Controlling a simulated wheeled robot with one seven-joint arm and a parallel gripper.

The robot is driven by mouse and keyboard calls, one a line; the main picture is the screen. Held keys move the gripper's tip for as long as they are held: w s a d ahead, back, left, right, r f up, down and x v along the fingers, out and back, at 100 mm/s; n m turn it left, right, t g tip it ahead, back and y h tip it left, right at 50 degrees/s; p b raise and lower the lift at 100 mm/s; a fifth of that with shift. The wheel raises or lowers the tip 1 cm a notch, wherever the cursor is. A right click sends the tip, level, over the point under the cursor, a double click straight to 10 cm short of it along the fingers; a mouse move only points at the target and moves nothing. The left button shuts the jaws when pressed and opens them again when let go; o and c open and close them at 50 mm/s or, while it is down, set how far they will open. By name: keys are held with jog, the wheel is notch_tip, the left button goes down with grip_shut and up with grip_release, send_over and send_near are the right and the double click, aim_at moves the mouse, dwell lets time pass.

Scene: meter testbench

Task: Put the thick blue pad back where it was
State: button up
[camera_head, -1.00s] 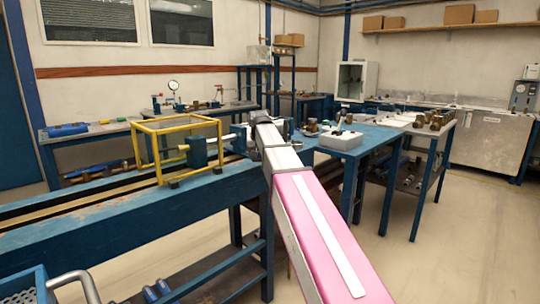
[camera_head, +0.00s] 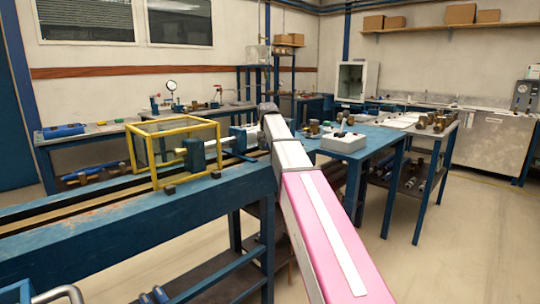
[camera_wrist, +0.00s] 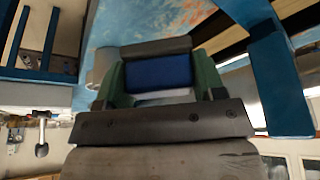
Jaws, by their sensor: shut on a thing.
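The thick blue pad (camera_wrist: 158,71) shows in the wrist view as a dark blue block between the green fingers of my gripper (camera_wrist: 158,82). My gripper is shut on it. A worn blue surface (camera_wrist: 150,24) lies beyond the pad; whether the pad touches it I cannot tell. In the head view my arm reaches away from me to the right end of the long blue test bench (camera_head: 150,215). There my own arm hides the gripper and the pad.
A yellow frame (camera_head: 172,121) stands on the bench left of my arm, with a blue clamp (camera_head: 243,137) beside it. A blue side table (camera_head: 365,134) with a white box (camera_head: 342,142) stands close right of my arm. The floor at right (camera_head: 450,240) is clear.

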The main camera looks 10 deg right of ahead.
jog(key=shift+w+d+f, duration=0.4)
jog(key=shift+d, duration=0.15)
jog(key=shift+f, duration=2.05)
jog(key=shift+f, duration=0.1)
jog(key=o, duration=0.9)
jog(key=v, duration=1.2)
